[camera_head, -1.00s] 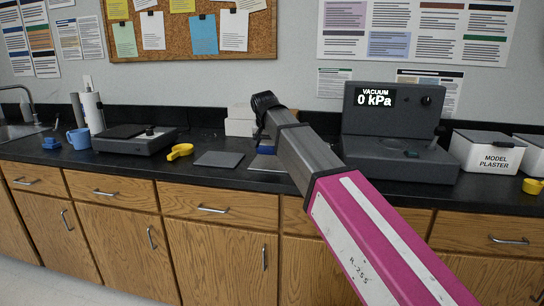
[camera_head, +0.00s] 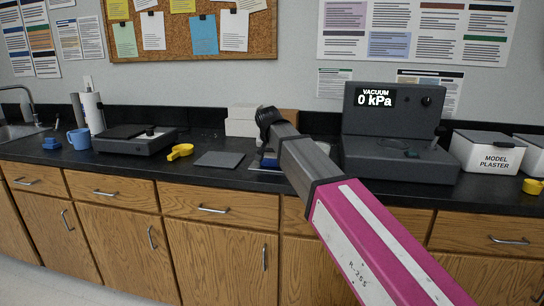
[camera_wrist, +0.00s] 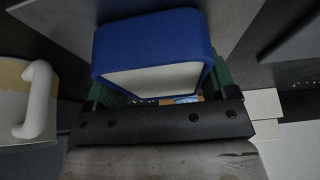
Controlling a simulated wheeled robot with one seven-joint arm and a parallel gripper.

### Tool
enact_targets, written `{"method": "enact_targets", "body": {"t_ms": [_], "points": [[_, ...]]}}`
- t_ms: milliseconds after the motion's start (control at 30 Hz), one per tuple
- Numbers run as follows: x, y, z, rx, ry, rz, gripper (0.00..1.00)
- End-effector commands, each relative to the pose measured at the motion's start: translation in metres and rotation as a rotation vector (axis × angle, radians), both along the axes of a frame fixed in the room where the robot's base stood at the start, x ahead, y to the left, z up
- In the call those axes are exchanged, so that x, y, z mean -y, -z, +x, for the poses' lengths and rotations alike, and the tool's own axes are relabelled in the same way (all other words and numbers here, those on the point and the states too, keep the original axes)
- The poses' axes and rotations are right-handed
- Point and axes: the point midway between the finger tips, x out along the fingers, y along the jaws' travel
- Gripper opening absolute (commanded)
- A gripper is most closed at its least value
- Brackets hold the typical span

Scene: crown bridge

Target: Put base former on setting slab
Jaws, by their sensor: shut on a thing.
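The base former (camera_wrist: 150,40) is a blue block with a pale flat face. It fills the upper middle of the wrist view, between the green fingers of my gripper (camera_wrist: 160,85), which is shut on it. In the head view a little blue of the base former (camera_head: 269,163) shows low beside my wrist, and the fingers are mostly hidden by the arm. The setting slab (camera_head: 219,159), a flat dark grey square, lies on the counter just left of my gripper. Nothing is on it.
A yellow scoop (camera_head: 180,151) and a dark flat device (camera_head: 135,139) stand left of the slab. The vacuum machine (camera_head: 400,140) stands to the right. White boxes (camera_head: 241,121) are behind my wrist. The black counter's front edge is close below the slab.

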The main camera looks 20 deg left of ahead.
Motion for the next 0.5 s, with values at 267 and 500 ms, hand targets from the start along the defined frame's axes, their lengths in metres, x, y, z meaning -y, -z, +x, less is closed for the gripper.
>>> {"method": "enact_targets", "body": {"t_ms": [267, 500], "points": [[0.0015, 0.0033, -0.0005, -0.004, 0.001, -0.003, 1.0], [0.0033, 0.0044, -0.0009, -0.005, 0.004, -0.007, 1.0]]}}
